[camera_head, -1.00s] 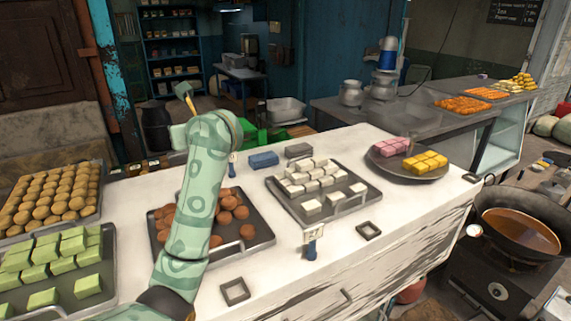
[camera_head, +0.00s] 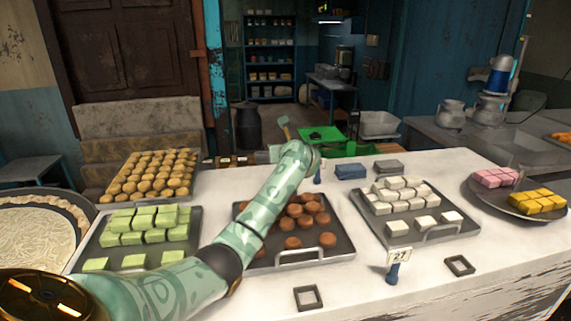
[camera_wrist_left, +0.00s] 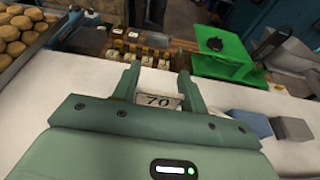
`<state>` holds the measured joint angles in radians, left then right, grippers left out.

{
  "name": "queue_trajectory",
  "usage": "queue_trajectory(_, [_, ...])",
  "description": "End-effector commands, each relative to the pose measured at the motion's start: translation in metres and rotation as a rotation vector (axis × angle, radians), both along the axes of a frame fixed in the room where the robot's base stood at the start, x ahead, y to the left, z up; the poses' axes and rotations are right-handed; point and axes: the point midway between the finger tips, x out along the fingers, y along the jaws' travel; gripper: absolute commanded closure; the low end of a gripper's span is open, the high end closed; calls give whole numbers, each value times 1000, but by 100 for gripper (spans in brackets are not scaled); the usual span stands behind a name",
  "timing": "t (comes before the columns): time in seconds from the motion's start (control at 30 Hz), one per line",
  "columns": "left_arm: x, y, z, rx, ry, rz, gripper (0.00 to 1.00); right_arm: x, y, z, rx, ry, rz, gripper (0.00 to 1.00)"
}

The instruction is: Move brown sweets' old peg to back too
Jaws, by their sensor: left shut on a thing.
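Brown sweets (camera_head: 308,212) lie on a dark tray (camera_head: 318,256) in the middle of the white counter. My left arm crosses over the tray's left part to the counter's back edge. In the left wrist view my left gripper (camera_wrist_left: 158,88) is shut on a peg whose price card (camera_wrist_left: 162,101) reads 70. The card sits between the two fingers; the peg's foot is hidden there. In the head view the gripper is mostly hidden behind my arm. A small blue peg part (camera_head: 318,174) shows beside it, behind the tray. My right gripper is not in view.
An empty square frame (camera_head: 308,298) lies before the brown tray, another (camera_head: 459,265) farther right. A 27 peg (camera_head: 395,264) stands before the white sweets' tray (camera_head: 436,233). Blue (camera_head: 351,171) and grey (camera_head: 389,167) blocks lie right of the gripper. Green sweets' tray (camera_head: 84,246) is left.

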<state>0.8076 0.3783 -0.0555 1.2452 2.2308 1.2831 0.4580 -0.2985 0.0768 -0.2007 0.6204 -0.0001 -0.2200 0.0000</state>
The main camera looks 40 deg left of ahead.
Motion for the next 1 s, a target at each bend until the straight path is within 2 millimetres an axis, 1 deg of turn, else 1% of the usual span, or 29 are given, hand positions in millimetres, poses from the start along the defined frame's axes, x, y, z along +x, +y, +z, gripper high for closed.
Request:
queue_trajectory(0.17, [7, 9, -14, -1, 1, 1, 83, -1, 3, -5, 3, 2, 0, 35])
queue_trajectory(0.3, [7, 9, -36, 3, 3, 0, 83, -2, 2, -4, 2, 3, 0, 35])
queue_trajectory(0.33, [7, 9, -39, 2, 1, 0, 83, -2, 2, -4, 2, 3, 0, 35])
queue_trajectory(0.4, [7, 8, -42, 2, -1, -1, 83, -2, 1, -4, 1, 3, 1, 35])
queue_trajectory(0.63, [7, 8, -43, 0, -2, -1, 83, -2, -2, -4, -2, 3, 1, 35])
queue_trajectory(0.77, [7, 8, -48, -1, -1, -1, 83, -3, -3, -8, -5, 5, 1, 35])
queue_trajectory(0.8, [7, 8, -46, -1, -1, -1, 46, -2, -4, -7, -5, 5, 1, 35])
queue_trajectory(0.83, [7, 8, -46, -1, -1, -1, 38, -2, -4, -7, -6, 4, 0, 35])
queue_trajectory(0.87, [7, 8, -46, 0, 0, -1, 35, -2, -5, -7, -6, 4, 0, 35])
queue_trajectory(1.0, [7, 8, -46, 1, -1, -1, 35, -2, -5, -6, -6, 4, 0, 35])
